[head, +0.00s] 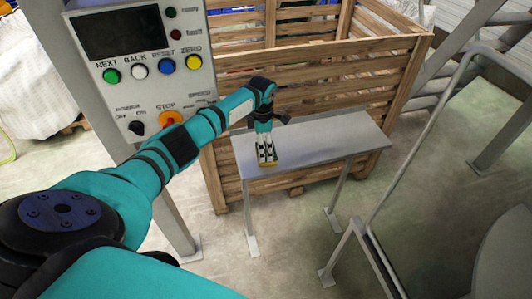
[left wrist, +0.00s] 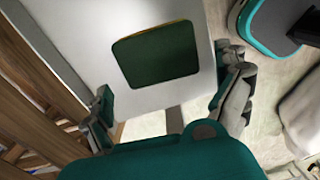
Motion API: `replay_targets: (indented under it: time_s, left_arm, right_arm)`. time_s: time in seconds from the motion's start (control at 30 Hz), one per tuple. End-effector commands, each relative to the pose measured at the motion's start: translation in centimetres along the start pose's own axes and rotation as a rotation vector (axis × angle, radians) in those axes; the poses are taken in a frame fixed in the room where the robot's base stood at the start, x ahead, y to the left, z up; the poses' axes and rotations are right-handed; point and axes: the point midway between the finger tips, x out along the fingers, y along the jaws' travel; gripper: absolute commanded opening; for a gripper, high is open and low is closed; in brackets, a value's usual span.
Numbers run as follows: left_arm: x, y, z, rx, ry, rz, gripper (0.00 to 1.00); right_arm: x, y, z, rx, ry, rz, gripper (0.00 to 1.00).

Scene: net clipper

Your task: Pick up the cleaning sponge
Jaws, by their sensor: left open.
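The cleaning sponge (left wrist: 157,55) is a dark green square pad with a thin yellowish edge. It lies flat on the grey bench top (head: 330,136). In the head view only a small yellow strip of the sponge (head: 268,164) shows below my left gripper (head: 266,154), which hides the rest. My left gripper points down above the sponge. In the left wrist view the fingers of the left gripper (left wrist: 172,88) are spread wide, with nothing between them, and the sponge lies beyond their tips. My right gripper is in neither view.
A slatted wooden crate (head: 350,78) stands right behind the bench. A control panel (head: 140,60) on a post is to the left, close to my left arm. Metal rails (head: 445,110) stand at the right. The rest of the bench top is bare.

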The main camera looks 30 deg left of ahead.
Motion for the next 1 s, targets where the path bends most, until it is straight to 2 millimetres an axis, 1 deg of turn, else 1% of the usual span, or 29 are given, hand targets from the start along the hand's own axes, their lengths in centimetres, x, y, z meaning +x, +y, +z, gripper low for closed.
replay_targets:
  time_s: [0.03, 0.13, 0.2, 0.3, 0.5, 0.53, 0.7, 1.0]
  left_arm:
    - [0.8, -0.1, 0.2, 0.0, 0.002, -0.003, 1.0]
    - [2.5, -0.1, 0.4, -0.001, 0.002, -0.003, 1.0]
    - [3.2, -0.1, 0.4, 0.0, 0.001, -0.002, 1.0]
    - [3.8, -0.1, 0.4, 0.0, 0.001, -0.002, 1.0]
    - [3.9, -0.1, 0.4, 0.0, 0.0, -0.001, 1.0]
    - [3.9, -0.1, 0.4, 0.0, 0.0, -0.001, 0.99]
    - [3.8, -0.1, 0.4, 0.0, 0.0, -0.001, 0.78]
    - [3.8, -0.1, 0.4, 0.0, 0.0, -0.001, 0.78]
  right_arm:
    - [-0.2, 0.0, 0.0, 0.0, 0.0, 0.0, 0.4]
    - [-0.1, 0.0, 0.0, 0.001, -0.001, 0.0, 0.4]
    - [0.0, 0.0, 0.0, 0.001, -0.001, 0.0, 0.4]
    - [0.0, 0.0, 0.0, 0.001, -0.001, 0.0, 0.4]
    - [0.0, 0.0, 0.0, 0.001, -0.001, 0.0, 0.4]
    - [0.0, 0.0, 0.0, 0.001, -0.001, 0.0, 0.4]
    - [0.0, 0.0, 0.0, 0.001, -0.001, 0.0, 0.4]
    - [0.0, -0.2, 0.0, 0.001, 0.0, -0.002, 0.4]
